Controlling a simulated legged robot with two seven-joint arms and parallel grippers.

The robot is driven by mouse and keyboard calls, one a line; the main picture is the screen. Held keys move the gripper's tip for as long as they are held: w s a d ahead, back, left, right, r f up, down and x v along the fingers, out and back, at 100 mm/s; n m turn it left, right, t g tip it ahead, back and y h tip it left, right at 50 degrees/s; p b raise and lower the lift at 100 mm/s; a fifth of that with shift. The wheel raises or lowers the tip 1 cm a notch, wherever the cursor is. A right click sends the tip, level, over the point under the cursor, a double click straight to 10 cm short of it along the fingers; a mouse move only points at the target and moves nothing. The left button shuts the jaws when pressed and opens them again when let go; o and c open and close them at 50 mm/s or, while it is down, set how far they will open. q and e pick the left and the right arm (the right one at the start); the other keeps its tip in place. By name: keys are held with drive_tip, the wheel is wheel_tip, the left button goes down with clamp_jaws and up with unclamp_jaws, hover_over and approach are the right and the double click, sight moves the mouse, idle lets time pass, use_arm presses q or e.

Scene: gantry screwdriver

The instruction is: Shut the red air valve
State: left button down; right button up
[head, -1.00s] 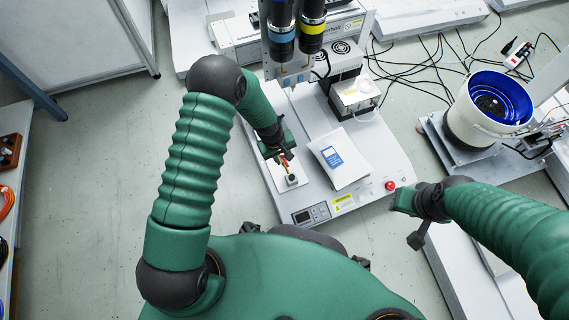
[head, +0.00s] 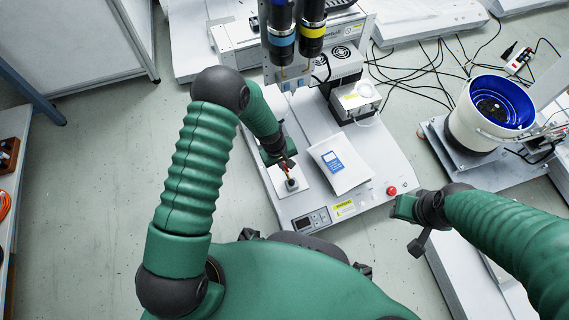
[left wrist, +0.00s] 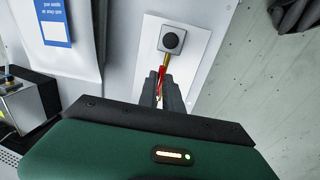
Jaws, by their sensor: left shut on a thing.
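The red air valve handle (left wrist: 161,76) shows in the left wrist view as a thin red and yellow lever. It reaches from the grey valve body with a round dark top (left wrist: 171,41), which sits on a white plate. My left gripper (left wrist: 163,90) is shut on the lever. In the head view the valve body (head: 291,184) stands near the front left of the machine base, and my left gripper (head: 286,165) is just behind it, covering most of the lever. My right gripper (head: 400,208) hangs right of the machine; its fingers are not clear.
A white packet with a blue label (head: 340,163) lies right of the valve. A red button (head: 391,191) and a small display panel (head: 311,220) are on the base's front edge. Two screwdriver heads (head: 282,42) hang behind. A blue-lined bowl feeder (head: 492,105) stands at the right.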

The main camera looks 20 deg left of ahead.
use_arm(q)
drive_tip(key=shift+s+a+r+m+p, duration=0.15)
drive_tip(key=shift+a+m+p, duration=0.05)
drive_tip(key=shift+m+p, duration=0.55)
drive_tip(key=shift+s+a+m+g+p, duration=0.1)
drive_tip(key=shift+a+m+g+p, duration=0.25)
drive_tip(key=shift+m+p, duration=0.6)
drive_tip(key=shift+a+m+h+p, duration=0.3)
drive_tip(key=shift+a+m+p, duration=0.1)
drive_tip(key=shift+m, duration=0.7)
drive_tip(key=m, duration=0.1)
drive_tip(key=a+m+p, duration=0.1)
drive_tip(key=shift+m+g, duration=0.3)
drive_tip(key=shift+g, duration=0.05)
drive_tip(key=m, duration=0.1)
drive_tip(key=a+m, duration=0.1)
drive_tip(key=shift+m+g, duration=0.3)
drive_tip(key=shift+m, duration=0.1)
drive_tip(key=shift+w+a+m, duration=0.2)
drive_tip(key=shift+w+m, duration=0.05)
drive_tip(key=shift+m, duration=0.65)
drive_tip(key=shift+w+a+m+g+y+b, duration=0.15)
drive_tip(key=shift+w+a+m, duration=0.05)
drive_tip(key=shift+m, duration=0.65)
drive_tip(key=shift+w+a+m+g+y+b, duration=0.1)
drive_tip(key=shift+w+a+m+g, duration=0.15)
drive_tip(key=shift+m, duration=0.65)
drive_tip(key=shift+w+a+m+g+y+b, duration=0.1)
drive_tip(key=shift+w+a+m+y+b, duration=0.1)
drive_tip(key=shift+m, duration=0.65)
